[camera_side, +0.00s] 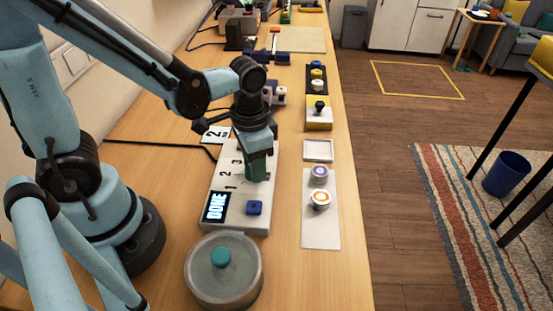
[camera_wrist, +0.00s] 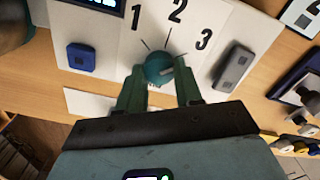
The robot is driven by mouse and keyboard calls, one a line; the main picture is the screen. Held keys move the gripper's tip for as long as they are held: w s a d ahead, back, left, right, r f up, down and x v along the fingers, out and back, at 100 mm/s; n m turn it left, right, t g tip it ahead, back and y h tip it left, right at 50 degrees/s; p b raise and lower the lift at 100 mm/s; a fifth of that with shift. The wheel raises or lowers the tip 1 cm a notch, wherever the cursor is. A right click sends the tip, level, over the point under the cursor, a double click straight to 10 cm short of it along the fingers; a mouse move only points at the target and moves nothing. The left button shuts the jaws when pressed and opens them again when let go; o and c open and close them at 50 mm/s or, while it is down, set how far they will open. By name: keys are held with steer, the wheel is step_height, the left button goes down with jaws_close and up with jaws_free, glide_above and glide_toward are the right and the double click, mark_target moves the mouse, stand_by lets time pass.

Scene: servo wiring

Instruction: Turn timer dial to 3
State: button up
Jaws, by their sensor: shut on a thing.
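The teal timer dial (camera_wrist: 158,70) sits on a white panel (camera_wrist: 103,42) below the printed numbers 1, 2 and 3. My gripper (camera_wrist: 158,78) is shut on the dial, with one finger on each side. A pale mark on the dial's right side points roughly toward the 3, but I cannot tell its exact alignment. In the side view my gripper (camera_side: 258,165) reaches down onto the panel (camera_side: 232,213) and hides the dial.
A blue button (camera_side: 254,208) is on the panel near the screen. A grey switch (camera_wrist: 233,67) lies right of the dial. A round lidded pot (camera_side: 224,280) stands in front. A white plate with two round knobs (camera_side: 320,200) lies to the right.

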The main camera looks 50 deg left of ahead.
steer(key=shift+m, duration=0.3)
steer(key=o, duration=1)
steer(key=shift+o, duration=0.2)
steer(key=shift+r, duration=0.15)
step_height(320, 180, up, 12)
stand_by(0.3)
steer(key=shift+w+a+f+n+t, duration=0.25)
steer(key=shift+a+n+t, duration=0.45)
steer(key=shift+t, duration=0.5)
steer(key=shift+w+a+f+n+t, duration=0.25)
steer(key=shift+a+n+t, duration=0.5)
steer(key=shift+t, duration=0.45)
steer(key=shift+w+a+f+n+t, duration=0.15)
steer(key=shift+a+f+n+t, duration=0.3)
steer(key=shift+a+t, duration=0.6)
